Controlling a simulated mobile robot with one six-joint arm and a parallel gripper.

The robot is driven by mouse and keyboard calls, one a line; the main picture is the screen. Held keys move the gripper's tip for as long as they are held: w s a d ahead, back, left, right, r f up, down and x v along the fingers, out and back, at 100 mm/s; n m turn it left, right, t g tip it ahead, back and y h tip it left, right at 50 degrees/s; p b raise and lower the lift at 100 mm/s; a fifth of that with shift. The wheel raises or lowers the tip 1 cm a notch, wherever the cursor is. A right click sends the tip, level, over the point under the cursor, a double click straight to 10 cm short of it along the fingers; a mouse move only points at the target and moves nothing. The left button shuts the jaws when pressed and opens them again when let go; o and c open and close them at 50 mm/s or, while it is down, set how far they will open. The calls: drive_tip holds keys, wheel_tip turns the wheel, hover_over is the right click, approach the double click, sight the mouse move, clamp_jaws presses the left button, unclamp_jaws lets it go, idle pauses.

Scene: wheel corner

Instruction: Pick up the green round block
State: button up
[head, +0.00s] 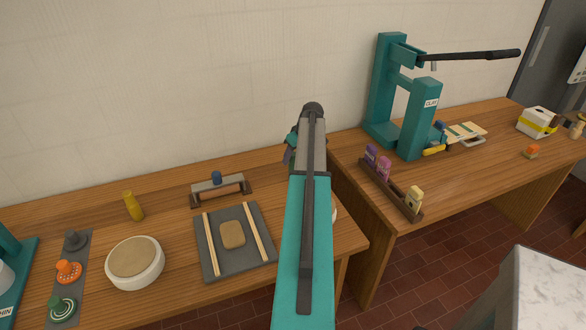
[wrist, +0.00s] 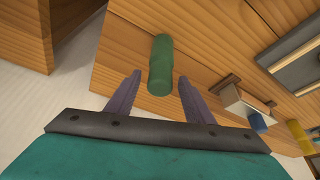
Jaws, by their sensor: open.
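The green round block (wrist: 160,62) is a plain cylinder on the wooden table in the wrist view. It lies in line with the gap between the two purple-grey fingers of my gripper (wrist: 159,77). The fingers are spread, one to each side of the block's near end, with visible space on both sides. I cannot tell how deep the block is between them. In the head view my own arm covers this area, and I cannot make out the block there.
A levelling tool with a blue knob (head: 217,184) stands by the wall, near a grey board (head: 207,263) with wooden strips. A teal press (head: 416,120) stands on the right table.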

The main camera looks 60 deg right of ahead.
drive_tip(key=shift+c, duration=0.2)
drive_tip(key=c, duration=1.1)
drive_tip(key=shift+r, duration=0.15)
drive_tip(key=shift+r+b, duration=0.8)
drive_tip(key=shift+r, duration=0.6)
drive_tip(key=s+a+r+b, duration=0.1)
drive_tip(key=s+b, duration=0.3)
drive_tip(key=s, duration=1.2)
drive_tip(key=shift+a+r, duration=0.35)
drive_tip(key=shift+r, duration=0.1)
drive_tip(key=shift+w, duration=0.1)
